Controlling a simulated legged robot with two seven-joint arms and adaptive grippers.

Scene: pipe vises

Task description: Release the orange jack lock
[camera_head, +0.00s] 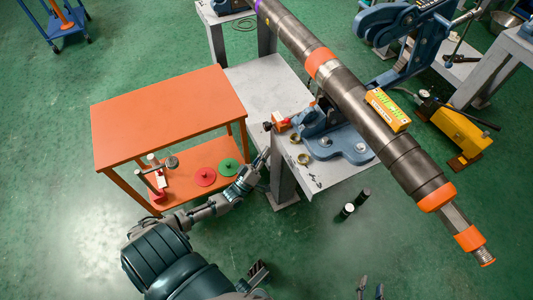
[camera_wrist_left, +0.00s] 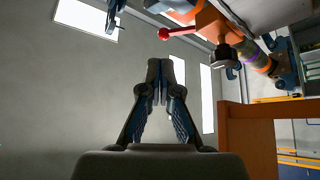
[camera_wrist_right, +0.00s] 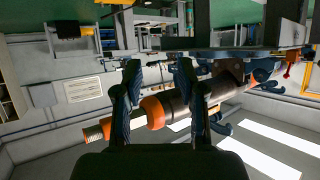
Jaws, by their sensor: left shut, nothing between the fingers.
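The orange jack lock (camera_head: 281,121) is a small orange block at the left side of the blue vise (camera_head: 335,138), with a short handle end pointing left. In the left wrist view, the orange part (camera_wrist_left: 207,22) shows at the top, with a red-knobbed lever (camera_wrist_left: 180,31) reaching left. My left gripper (camera_head: 264,156) is below the lock in the head view, apart from it. Its fingers (camera_wrist_left: 160,85) are shut and empty. My right gripper (camera_head: 371,289) is at the bottom edge of the head view. Its fingers (camera_wrist_right: 158,80) are apart with nothing held.
A long dark pipe (camera_head: 350,88) with orange bands lies across the vise and overhangs at the right. A grey bench (camera_head: 258,88) supports the vise. An orange table (camera_head: 165,112) stands at left, with red and green discs on its lower shelf.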

